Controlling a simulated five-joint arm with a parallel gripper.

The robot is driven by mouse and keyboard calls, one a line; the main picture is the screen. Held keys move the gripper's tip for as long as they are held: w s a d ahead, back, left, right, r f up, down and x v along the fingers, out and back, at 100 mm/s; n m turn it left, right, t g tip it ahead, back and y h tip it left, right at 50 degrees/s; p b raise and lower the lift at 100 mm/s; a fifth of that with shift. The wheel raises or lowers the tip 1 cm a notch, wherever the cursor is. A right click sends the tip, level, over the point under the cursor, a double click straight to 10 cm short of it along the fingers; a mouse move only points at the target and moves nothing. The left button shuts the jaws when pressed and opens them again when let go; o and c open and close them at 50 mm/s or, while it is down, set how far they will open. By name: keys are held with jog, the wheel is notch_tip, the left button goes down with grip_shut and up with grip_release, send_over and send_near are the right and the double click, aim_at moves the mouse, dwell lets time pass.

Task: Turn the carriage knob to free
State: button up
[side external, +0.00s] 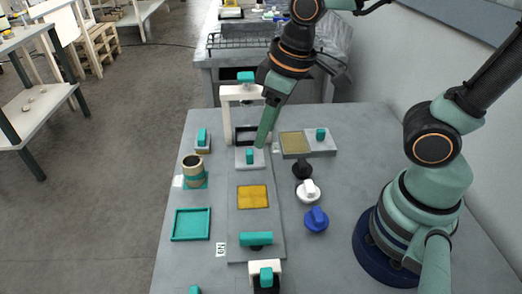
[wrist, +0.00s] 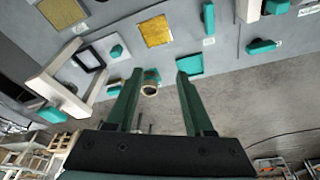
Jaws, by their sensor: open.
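I cannot tell for sure which control is the carriage knob. A small grey block with a teal knob (side external: 250,156) sits on the long grey plate (side external: 240,205); the teal knob also shows in the wrist view (wrist: 117,51). Black (side external: 302,169), white (side external: 308,191) and blue (side external: 316,218) knobs stand in a row right of the plate. My gripper (side external: 262,143) is just above and right of the teal-knob block in the side view. In the wrist view my gripper (wrist: 161,76) has its two fingers apart, with nothing held between them.
A white gantry (side external: 242,92) with a black frame stands behind the block. A kraft roll (side external: 193,168) and a teal tray (side external: 192,225) are at left. A gold square (side external: 253,196) and a teal roller (side external: 256,239) lie along the plate. A grey block with a gold pad (side external: 293,144) is at right.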

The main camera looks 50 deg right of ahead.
aim_at(256, 235)
jog(key=s+a+f+n+g+h, duration=0.1)
jog(key=s+a+f+n+g, duration=0.35)
jog(key=a, duration=0.45)
jog(key=shift+t, duration=0.85)
notch_tip(256, 235, down, 13)
jog(key=shift+s+f, duration=0.1)
jog(key=shift+s, duration=0.05)
grip_shut()
